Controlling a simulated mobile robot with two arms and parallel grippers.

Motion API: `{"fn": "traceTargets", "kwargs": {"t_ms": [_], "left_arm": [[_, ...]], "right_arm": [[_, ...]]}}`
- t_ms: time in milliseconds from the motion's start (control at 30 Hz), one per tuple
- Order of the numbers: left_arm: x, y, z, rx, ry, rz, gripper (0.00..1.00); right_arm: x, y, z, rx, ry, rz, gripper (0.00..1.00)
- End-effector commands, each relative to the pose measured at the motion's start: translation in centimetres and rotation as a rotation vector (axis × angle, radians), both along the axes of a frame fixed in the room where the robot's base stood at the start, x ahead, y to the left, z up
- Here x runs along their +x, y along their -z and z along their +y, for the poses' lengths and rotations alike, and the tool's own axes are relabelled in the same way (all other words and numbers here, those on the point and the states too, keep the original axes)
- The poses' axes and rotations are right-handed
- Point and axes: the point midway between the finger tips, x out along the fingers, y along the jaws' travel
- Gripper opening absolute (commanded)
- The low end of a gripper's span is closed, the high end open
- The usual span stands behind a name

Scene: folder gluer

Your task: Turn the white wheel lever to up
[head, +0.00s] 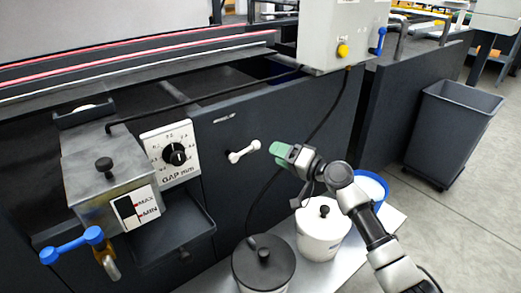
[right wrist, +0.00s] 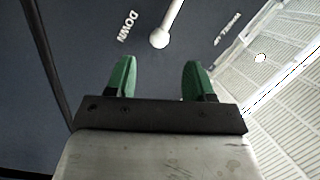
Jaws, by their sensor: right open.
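The white wheel lever (head: 244,151) is a short white bar on the dark machine panel, just right of the gap dial. It lies slanted, its right end higher in the head view. In the right wrist view the lever (right wrist: 170,22) shows at the top, with a round white end toward my fingers. White lettering reads DOWN to its left, and upside-down lettering is to its right. My right gripper (head: 279,153) is open and empty, just right of the lever and apart from it. In the right wrist view its green fingers (right wrist: 160,75) point toward the lever's end.
The gap dial (head: 174,154) and a metal glue box (head: 100,180) are at left. A blue-handled valve (head: 70,245) is below. A black cable (head: 318,125) hangs behind the gripper.

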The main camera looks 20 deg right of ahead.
Motion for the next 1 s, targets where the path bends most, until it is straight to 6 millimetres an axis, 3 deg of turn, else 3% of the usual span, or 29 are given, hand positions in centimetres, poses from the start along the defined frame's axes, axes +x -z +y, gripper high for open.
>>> {"fn": "traceTargets", "kwargs": {"t_ms": [300, 767, 1000], "left_arm": [[1.3, -1.3, -0.6, -0.033, 0.01, -0.138, 0.67], [1.7, -2.0, -0.9, -0.044, 0.012, -0.187, 0.67], [1.7, -2.0, -0.8, -0.044, 0.012, -0.186, 0.67]], "right_arm": [[4.4, 0.1, 3.3, 0.001, 0.0, 0.001, 0.53], [5.4, 0.1, 4.0, -0.002, 0.001, 0.001, 0.53], [5.4, 0.1, 4.0, -0.002, 0.001, 0.001, 0.16]]}}
